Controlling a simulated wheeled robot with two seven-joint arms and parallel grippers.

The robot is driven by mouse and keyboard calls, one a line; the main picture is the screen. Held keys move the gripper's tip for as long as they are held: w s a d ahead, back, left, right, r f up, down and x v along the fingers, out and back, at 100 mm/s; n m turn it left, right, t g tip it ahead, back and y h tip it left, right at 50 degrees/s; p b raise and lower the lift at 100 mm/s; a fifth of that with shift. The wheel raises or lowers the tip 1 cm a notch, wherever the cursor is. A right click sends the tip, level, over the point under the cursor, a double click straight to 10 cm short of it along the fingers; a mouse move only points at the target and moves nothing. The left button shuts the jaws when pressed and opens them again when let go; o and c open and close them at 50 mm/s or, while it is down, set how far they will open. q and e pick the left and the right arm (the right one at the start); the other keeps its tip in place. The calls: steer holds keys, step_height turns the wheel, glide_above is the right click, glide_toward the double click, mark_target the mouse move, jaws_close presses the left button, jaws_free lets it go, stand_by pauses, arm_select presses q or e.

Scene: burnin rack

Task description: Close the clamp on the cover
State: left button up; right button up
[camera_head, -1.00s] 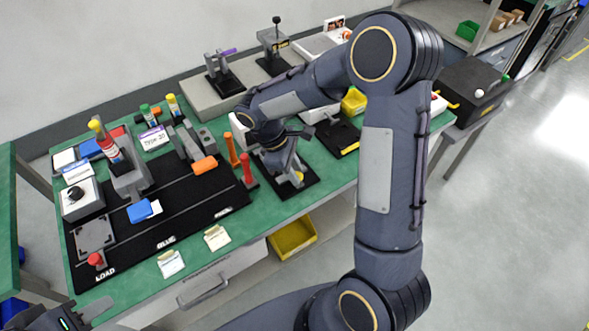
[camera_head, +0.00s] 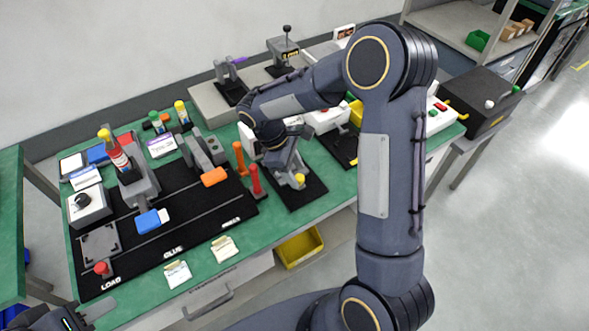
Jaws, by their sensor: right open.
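A grey fixture with a yellow tip (camera_head: 299,180) stands on a small black mat (camera_head: 309,196) on the green bench. It may be the clamp on the cover; my wrist hides most of it, so I cannot tell whether it is closed. My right gripper (camera_head: 287,163) is open at this fixture, pointing down, and its fingertips are hard to make out. Contact cannot be told. My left gripper (camera_head: 80,317) shows only in part at the lower left, away from the fixture; its jaws are unclear.
A red post (camera_head: 256,181) and an orange post (camera_head: 239,158) stand just left of the fixture. A long black board (camera_head: 190,228) holds a blue block (camera_head: 149,221) and grey fixtures. A yellow bin (camera_head: 300,247) is below the bench. My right arm blocks much of the right side.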

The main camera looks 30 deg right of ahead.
steer(key=v, duration=0.7)
steer(key=shift+r, duration=0.35)
steer(key=shift+a, duration=0.1)
steer(key=s+d+r+m+t+y, duration=0.25)
steer(key=s+r+m+y, duration=0.35)
steer(key=s, duration=0.6)
steer(key=s+a+m+t+y, duration=0.1)
steer(key=s+a+m+t, duration=0.2)
steer(key=s, duration=0.6)
steer(key=m+t, duration=0.2)
steer(key=t, duration=0.1)
steer(key=shift+s+a+r+m, duration=0.15)
steer(key=shift+s+a+m, duration=0.05)
steer(key=shift+a+m, duration=0.1)
